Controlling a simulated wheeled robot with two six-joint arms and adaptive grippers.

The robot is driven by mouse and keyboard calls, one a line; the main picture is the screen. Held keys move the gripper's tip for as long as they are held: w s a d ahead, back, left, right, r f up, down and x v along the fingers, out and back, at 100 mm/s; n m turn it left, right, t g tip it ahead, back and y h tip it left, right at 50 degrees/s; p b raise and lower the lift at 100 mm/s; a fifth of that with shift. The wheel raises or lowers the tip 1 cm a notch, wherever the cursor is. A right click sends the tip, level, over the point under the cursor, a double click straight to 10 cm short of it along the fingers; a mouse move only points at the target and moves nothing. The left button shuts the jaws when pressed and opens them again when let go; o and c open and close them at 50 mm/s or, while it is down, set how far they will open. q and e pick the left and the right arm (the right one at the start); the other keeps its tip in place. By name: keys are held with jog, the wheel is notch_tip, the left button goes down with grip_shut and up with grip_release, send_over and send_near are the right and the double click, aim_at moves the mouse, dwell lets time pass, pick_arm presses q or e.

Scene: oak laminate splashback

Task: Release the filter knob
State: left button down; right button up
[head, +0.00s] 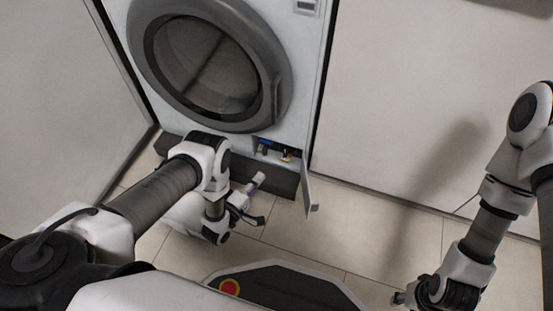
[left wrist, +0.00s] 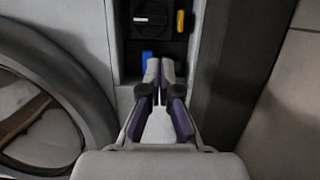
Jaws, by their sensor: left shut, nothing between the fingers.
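The filter knob (left wrist: 152,13) is a black round knob with a light mark, set in a dark recess at the washing machine's lower right. It shows at the top of the left wrist view; in the head view I cannot make it out clearly in the recess. My left gripper (head: 259,178) is shut and empty. In the left wrist view its fingertips (left wrist: 160,68) are together, below the knob in the picture and apart from it. My right gripper (head: 399,299) is at the lower right of the head view, far from the machine; its fingers are too small to read.
The washing machine (head: 150,110) has a round grey door (head: 277,60), shut. A small flap (head: 309,190) stands open right of the recess. A blue part (head: 264,146) and a yellow part (left wrist: 180,21) are in the recess. Tiled floor (head: 345,235) lies clear to the right.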

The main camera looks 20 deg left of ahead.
aim_at(282, 150)
pick_arm(q)
jog(key=b+x, duration=0.5)
jog(key=x, duration=0.4)
jog(key=shift+w+f, duration=0.2)
jog(key=shift+w, duration=0.05)
jog(key=shift+w+d+r, duration=0.1)
jog(key=shift+w, duration=0.15)
jog(key=shift+d+f, duration=0.55)
jog(key=shift+d, duration=0.1)
dwell(1.4)
